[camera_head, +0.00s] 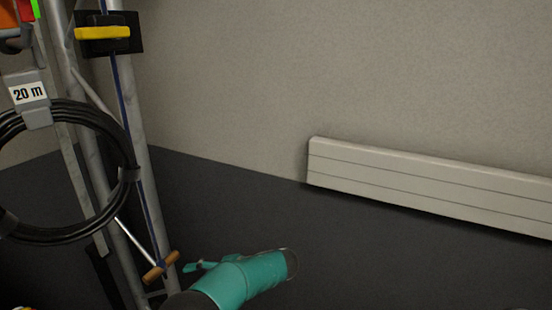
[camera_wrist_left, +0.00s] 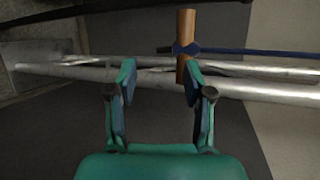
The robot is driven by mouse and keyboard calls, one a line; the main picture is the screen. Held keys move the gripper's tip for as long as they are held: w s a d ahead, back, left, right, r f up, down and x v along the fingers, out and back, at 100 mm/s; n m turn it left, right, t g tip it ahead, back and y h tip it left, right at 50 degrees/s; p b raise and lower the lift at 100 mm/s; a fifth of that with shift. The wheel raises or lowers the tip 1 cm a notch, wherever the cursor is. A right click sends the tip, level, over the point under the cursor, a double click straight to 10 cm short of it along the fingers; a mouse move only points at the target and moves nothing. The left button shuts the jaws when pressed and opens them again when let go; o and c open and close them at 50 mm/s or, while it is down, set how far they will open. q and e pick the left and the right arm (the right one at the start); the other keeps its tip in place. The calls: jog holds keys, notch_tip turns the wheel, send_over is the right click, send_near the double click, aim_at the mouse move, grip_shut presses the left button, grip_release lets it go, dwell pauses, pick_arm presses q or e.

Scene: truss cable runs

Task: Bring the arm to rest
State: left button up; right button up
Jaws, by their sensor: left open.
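My left gripper (camera_head: 193,267) is teal and comes in at the bottom of the head view, its fingers pointing left toward the truss. In the left wrist view its two fingers (camera_wrist_left: 160,85) stand apart with nothing between them. A wooden toggle handle (camera_head: 161,267) on a blue cord hangs by the truss, left of the fingertips. In the left wrist view the handle (camera_wrist_left: 186,45) shows beyond the right fingertip; I cannot tell whether they touch. My right gripper is not in view.
The metal truss (camera_head: 148,190) stands at left. A black cable coil (camera_head: 130,165) with a "20 m" tag (camera_head: 29,93) hangs on it. A yellow-handled black block (camera_head: 103,33) sits higher. A pale slatted panel (camera_head: 430,180) is on the right wall. The middle looks clear.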

pick_arm(q)
jog(key=s+f+m+g+h+p, duration=0.1)
jog(key=s+f+m+h, duration=0.15)
jog(key=f, duration=0.45)
jog(key=s+f+m+h+p, duration=0.1)
jog(key=s+f+h, duration=0.2)
jog(key=f, duration=0.4)
jog(key=s+d+f+g+h+p, duration=0.2)
jog(key=s+d+f+h, duration=0.65)
jog(key=s, duration=0.45)
jog(key=s+d+r+n+t+h+p, duration=0.1)
jog(key=s+d+n+t+h+p, duration=0.1)
jog(key=s+n, duration=0.6)
jog(key=s+t+h, duration=0.1)
jog(key=s+h, duration=0.1)
jog(key=s, duration=0.1)
jog(key=shift+d, duration=0.3)
jog(key=shift+w, duration=0.1)
